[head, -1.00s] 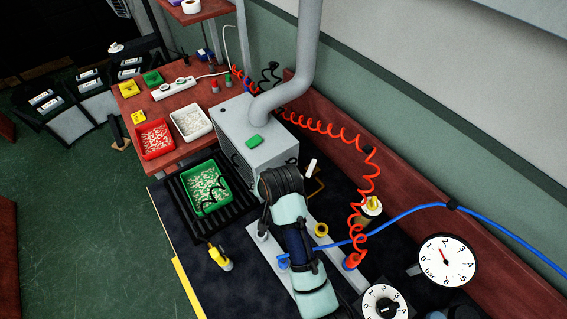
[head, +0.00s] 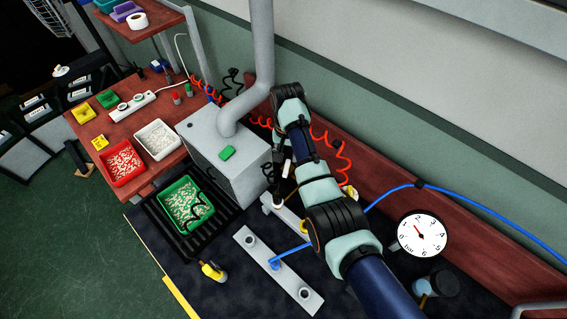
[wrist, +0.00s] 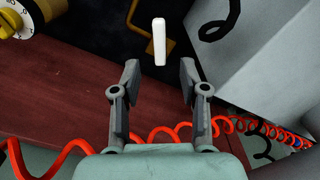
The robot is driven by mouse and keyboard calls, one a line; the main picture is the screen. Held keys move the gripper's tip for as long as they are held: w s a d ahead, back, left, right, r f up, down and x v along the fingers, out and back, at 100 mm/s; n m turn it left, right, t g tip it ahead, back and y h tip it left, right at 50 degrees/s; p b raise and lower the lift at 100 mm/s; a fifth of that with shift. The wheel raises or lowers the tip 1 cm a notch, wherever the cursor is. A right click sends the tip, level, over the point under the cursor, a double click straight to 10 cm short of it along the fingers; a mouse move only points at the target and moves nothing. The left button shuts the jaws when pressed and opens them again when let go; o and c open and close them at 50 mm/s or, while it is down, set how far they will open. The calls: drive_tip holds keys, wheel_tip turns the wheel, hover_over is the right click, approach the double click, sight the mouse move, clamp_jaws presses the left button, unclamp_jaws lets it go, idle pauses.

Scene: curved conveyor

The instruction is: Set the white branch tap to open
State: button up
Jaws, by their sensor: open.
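The white branch tap (wrist: 159,42) shows in the wrist view as a white lever, upright in the picture, beside a thin brass-coloured pipe (wrist: 136,22). My gripper (wrist: 159,76) is open, its two fingers apart, with the lever between and just beyond the fingertips. I see no contact. In the head view the white lever (head: 287,168) is a small pale bar close to the grey box, partly hidden by my arm and gripper. Whether the tap is open or closed I cannot tell.
The grey box (head: 225,150) with its duct stands close to the left of the tap. A red coiled hose (head: 342,160) runs along the brown back ledge. A pressure gauge (head: 422,235) and blue hose (head: 400,190) lie to the right. A pale rail (head: 285,275) lies in front.

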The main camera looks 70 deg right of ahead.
sight(286, 169)
wheel_tip(286, 169, down, 8)
drive_tip(key=shift+a+r+b, duration=0.1)
drive_tip(key=shift+b, duration=0.95)
clamp_jaws()
